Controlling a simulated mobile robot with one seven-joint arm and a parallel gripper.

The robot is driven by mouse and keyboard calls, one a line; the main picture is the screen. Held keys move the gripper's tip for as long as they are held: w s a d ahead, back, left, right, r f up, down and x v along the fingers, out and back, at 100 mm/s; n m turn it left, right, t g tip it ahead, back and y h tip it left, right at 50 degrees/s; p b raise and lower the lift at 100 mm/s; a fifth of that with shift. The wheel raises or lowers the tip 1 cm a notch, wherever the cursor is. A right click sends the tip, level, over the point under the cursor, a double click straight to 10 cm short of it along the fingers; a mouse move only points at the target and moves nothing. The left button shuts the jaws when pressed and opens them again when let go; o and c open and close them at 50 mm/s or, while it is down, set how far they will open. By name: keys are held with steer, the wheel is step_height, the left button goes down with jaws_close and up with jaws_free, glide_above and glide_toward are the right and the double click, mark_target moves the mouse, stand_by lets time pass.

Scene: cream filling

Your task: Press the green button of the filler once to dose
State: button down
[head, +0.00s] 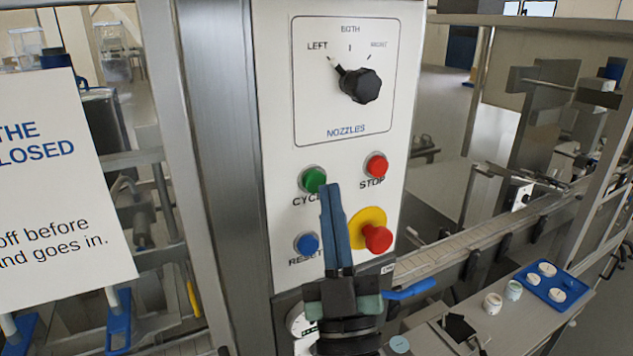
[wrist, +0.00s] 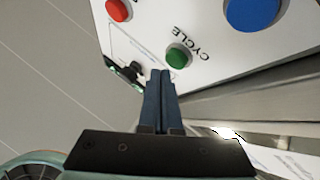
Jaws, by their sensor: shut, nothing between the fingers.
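The green button (head: 312,179), labelled CYCLE, sits on the white control panel (head: 280,80) of the filler. It also shows in the wrist view (wrist: 177,57), just beyond my fingertips and slightly to their right. My gripper (head: 330,188) is shut and empty, its blue fingers together. In the head view its tips are just below and right of the green button and cover part of the label. In the wrist view my gripper (wrist: 162,72) leaves the whole button face uncovered. I cannot tell whether the tips touch the button.
A red STOP button (head: 377,166) is to the right, a blue RESET button (head: 307,243) below, and a red emergency stop (head: 377,238) on yellow beside my fingers. The black nozzle knob (head: 360,86) points to LEFT. A blue tray (head: 571,291) with jars stands right.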

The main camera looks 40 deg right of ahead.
steer(key=shift+w, duration=0.1)
steer(key=shift+w+d+b, duration=0.1)
steer(key=shift+w+b, duration=0.2)
steer(key=shift+w, duration=0.05)
steer(key=shift+w+d+b, duration=0.15)
steer(key=shift+w+b, duration=0.25)
steer(key=shift+w, duration=0.05)
stand_by(0.8)
steer(key=shift+s, duration=0.15)
steer(key=shift+s+a+p, duration=0.25)
steer(key=shift+s+p, duration=0.25)
steer(key=shift+s, duration=0.25)
steer(key=shift+s+a+p, duration=0.2)
steer(key=shift+s+p, duration=0.15)
steer(key=shift+s, duration=0.45)
steer(key=shift+s+a+p, duration=0.15)
steer(key=shift+s+p, duration=0.15)
steer(key=shift+s, duration=0.55)
steer(key=shift+s+a+p, duration=0.2)
steer(key=shift+s+p, duration=0.15)
steer(key=shift+s, duration=0.45)
